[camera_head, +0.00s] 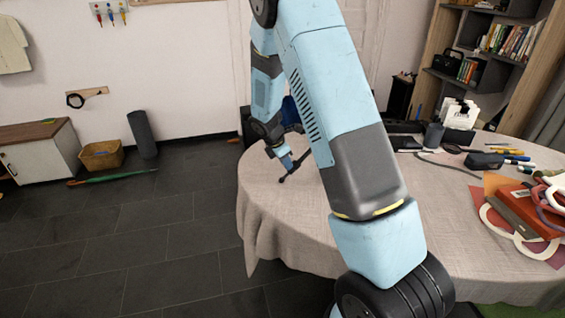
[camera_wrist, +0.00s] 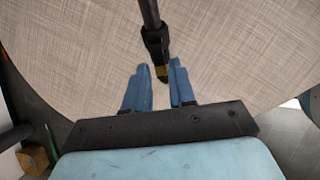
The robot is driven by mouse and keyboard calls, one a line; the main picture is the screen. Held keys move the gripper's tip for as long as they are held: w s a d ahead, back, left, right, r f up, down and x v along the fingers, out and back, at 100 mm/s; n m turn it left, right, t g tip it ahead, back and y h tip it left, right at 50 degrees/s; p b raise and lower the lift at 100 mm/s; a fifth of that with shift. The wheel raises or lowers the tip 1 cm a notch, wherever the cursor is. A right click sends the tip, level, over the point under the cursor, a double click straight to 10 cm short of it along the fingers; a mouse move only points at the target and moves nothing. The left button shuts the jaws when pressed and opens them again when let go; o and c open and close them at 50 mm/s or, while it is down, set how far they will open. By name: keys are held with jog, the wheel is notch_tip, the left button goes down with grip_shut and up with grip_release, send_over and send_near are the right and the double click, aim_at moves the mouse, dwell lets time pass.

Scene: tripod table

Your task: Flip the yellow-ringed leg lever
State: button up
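In the wrist view a black tripod leg (camera_wrist: 151,14) comes down from the top edge to a dark clamp (camera_wrist: 155,42). In the head view my gripper (camera_head: 288,162) is low over the near-left part of the table, beside a dark leg (camera_head: 296,167). My arm hides most of the tripod there.
The cloth-covered round table (camera_head: 285,225) is bare at its left front. Papers and a red-brown book (camera_head: 525,210) lie at the right. Pens, cables and dark devices (camera_head: 484,161) lie at the back right. Open floor (camera_head: 150,240) lies left of the table.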

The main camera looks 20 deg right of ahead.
grip_shut()
jog(key=shift+d+r+g+y, duration=0.3)
jog(key=shift+d+y, duration=0.05)
jog(key=shift+y, duration=0.65)
jog(key=shift+r+y, duration=0.2)
jog(key=shift+y, duration=0.3)
jog(key=shift+o, duration=1.6)
grip_release()
